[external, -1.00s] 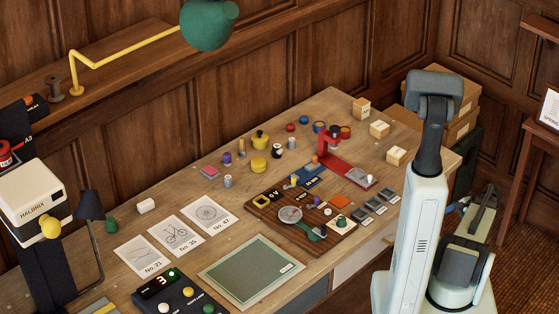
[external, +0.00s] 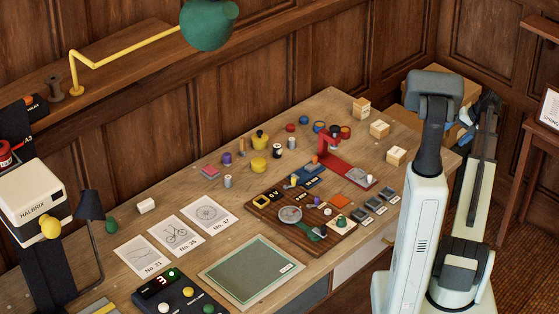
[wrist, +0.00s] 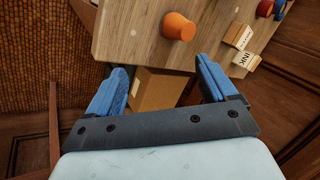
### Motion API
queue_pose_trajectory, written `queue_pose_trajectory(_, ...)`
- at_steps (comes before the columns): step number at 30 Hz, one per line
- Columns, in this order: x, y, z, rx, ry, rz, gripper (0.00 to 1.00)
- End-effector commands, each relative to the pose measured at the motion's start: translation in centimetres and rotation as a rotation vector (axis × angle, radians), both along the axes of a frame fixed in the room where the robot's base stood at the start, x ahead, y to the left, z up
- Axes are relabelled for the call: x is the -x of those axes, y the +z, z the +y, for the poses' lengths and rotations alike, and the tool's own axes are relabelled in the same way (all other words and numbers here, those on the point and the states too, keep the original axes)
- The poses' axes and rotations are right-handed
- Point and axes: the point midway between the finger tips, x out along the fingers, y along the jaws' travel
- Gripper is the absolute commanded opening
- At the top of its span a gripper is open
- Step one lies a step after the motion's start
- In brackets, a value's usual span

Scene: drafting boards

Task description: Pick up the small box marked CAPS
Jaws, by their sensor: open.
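Three small pale wooden boxes stand at the right end of the desk in the external view: a back box (external: 361,108), a middle box (external: 379,129) and a front box (external: 396,155). Their labels are too small to read there, so I cannot tell which is CAPS. In the wrist view, one box reads INK (wrist: 246,61); another box (wrist: 238,35) beside it has a label I cannot make out. My gripper (wrist: 163,78) is open and empty, off the desk's edge, with the boxes to its upper right. In the external view it is mostly hidden by my arm.
An orange knob-like object (wrist: 178,27) stands on the desk near the gripper. A cardboard box (wrist: 156,90) lies below, beyond the desk edge. A red stand (external: 332,150) and several dark tins (external: 375,208) are left of the boxes. A green lamp (external: 208,24) hangs above.

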Motion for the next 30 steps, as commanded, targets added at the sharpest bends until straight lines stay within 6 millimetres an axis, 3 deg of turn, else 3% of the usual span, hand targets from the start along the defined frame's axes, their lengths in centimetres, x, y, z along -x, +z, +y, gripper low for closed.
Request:
queue_pose_trajectory(3, -0.2, 1.6, 4.0, 0.105, 0.179, -0.026, 0.85)
queue_pose_trajectory(18, 1.0, 5.8, 17.6, 0.483, 0.827, -0.072, 0.85)
queue_pose_trajectory(24, 1.7, 7.1, 20.7, 0.573, 0.986, -0.075, 0.85)
queue_pose_trajectory(30, 2.0, 7.2, 21.7, 0.604, 1.040, -0.074, 0.85)
